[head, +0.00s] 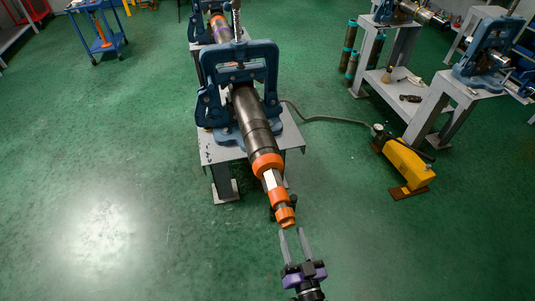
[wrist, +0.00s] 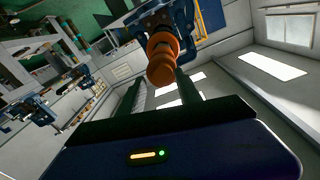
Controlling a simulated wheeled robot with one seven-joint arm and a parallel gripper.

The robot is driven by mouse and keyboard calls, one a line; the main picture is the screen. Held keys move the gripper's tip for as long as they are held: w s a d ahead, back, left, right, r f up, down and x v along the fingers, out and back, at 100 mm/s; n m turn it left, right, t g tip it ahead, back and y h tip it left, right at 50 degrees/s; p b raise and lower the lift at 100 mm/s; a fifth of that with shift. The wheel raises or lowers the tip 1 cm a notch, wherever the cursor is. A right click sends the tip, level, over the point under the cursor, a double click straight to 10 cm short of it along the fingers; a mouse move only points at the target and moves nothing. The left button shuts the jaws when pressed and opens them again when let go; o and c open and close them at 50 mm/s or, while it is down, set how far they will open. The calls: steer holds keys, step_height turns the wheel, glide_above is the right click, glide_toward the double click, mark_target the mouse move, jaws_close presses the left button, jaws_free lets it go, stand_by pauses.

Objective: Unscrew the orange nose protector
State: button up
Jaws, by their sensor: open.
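The orange nose protector (head: 284,214) is the ringed end piece of a dark pipe tool (head: 257,134) held in a blue pipe vise (head: 240,88). In the wrist view the protector (wrist: 162,58) points toward the camera, just beyond the fingers and between their lines. My gripper (head: 294,233) is open and empty, with its two grey fingers just short of the protector's tip. In the wrist view the fingers of my gripper (wrist: 158,85) stand apart on either side below the protector. I cannot tell whether a finger touches it.
A grey stand (head: 216,149) carries the vise. A yellow pump (head: 407,163) with a hose sits on the floor to the right. Grey benches with other vises (head: 487,55) stand at the upper right. A blue cart (head: 98,38) is at the upper left. The green floor at left is clear.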

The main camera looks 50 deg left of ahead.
mark_target(286, 219)
steer(key=m, duration=0.7)
steer(key=shift+s+m, duration=0.1)
steer(key=shift+m, duration=0.2)
steer(key=shift+w+a+b, duration=0.25)
steer(key=shift+a+b, duration=0.25)
steer(key=shift+a, duration=0.2)
steer(key=shift+w+a, duration=0.15)
steer(key=shift+a, duration=0.2)
steer(key=shift+w+r, duration=0.1)
steer(key=shift+r, duration=0.15)
